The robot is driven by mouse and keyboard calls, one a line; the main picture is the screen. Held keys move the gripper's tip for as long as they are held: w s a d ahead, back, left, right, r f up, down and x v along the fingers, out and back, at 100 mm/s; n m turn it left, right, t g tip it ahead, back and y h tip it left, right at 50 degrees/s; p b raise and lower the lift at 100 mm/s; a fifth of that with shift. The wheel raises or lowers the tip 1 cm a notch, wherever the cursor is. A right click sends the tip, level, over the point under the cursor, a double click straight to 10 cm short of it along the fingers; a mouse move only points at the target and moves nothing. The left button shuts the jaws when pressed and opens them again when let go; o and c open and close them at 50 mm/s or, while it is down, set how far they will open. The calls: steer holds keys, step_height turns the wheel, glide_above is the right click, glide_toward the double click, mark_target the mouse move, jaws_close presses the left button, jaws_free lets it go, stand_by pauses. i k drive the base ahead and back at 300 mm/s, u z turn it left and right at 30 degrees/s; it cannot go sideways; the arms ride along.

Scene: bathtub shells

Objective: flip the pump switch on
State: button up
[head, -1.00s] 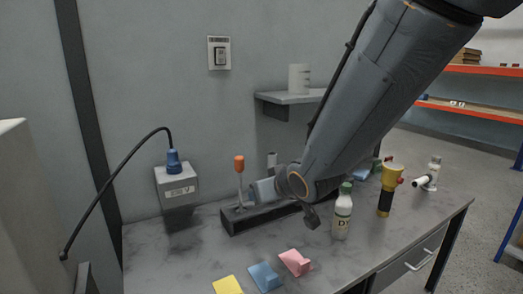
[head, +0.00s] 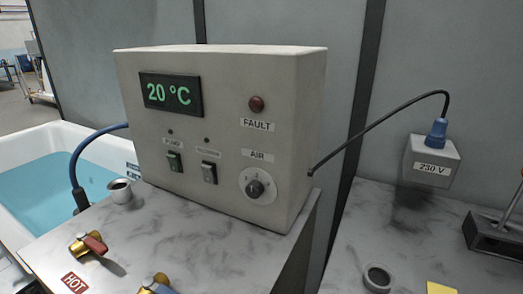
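The control box (head: 220,120) stands on a marble-look counter. A dark indicator lamp is above that label. I cannot tell which way the switch is tipped. My gripper is not in the present view.
The panel also bears a 20 °C display (head: 170,94), a red FAULT lamp (head: 256,104) and an AIR knob (head: 256,188). A metal cup (head: 121,190) and brass valves (head: 88,243) stand before the box. A water-filled tub (head: 55,185) is left; a black cable runs right to a 230 V box (head: 432,165).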

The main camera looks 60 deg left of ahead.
mark_target(174, 167)
steer(key=k, duration=0.5)
steer(key=z, duration=1.6)
steer(key=i, duration=0.65)
steer(key=u, duration=4.35)
steer(key=i, duration=0.45)
